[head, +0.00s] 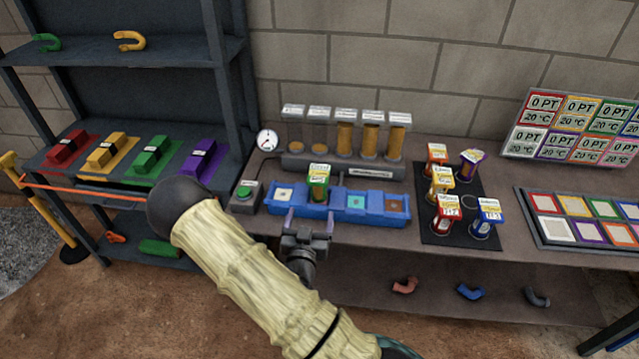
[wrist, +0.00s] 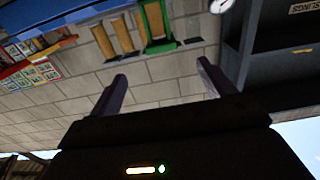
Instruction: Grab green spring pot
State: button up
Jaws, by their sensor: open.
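The green spring pot (head: 318,182) has a green body and a pale, green-edged label card on top. It stands upright in the second compartment from the left of the blue tray (head: 338,217) on the bench. My gripper (head: 309,216) is open and empty at the tray's front side, just in front of and below the pot, not touching it as far as I can tell. In the wrist view my two fingers (wrist: 160,88) are spread apart, and a green-framed shape (wrist: 155,25), probably the pot, shows beyond them near the top edge.
Several amber cylinders (head: 345,139) stand behind the tray. A green button box (head: 244,196) is at its left. A dark mat (head: 458,233) with other coloured pots lies at the right. A shelf (head: 120,55) stands at the left.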

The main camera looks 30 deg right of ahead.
jog(key=w+b, duration=0.1)
jog(key=b, duration=0.1)
jog(key=shift+w+d+f+b, duration=0.15)
jog(key=shift+w+d+b, duration=0.15)
jog(key=shift+w+d, duration=0.05)
jog(key=shift+w+b, duration=0.15)
jog(key=shift+b, duration=0.2)
jog(key=shift+w+d+b, duration=0.15)
jog(key=shift+w+b, duration=0.1)
jog(key=shift+b, duration=1)
jog(key=b, duration=0.3)
jog(key=shift+w+d, duration=0.15)
jog(key=shift+w, duration=0.1)
jog(key=b, duration=0.5)
jog(key=shift+d, duration=0.4)
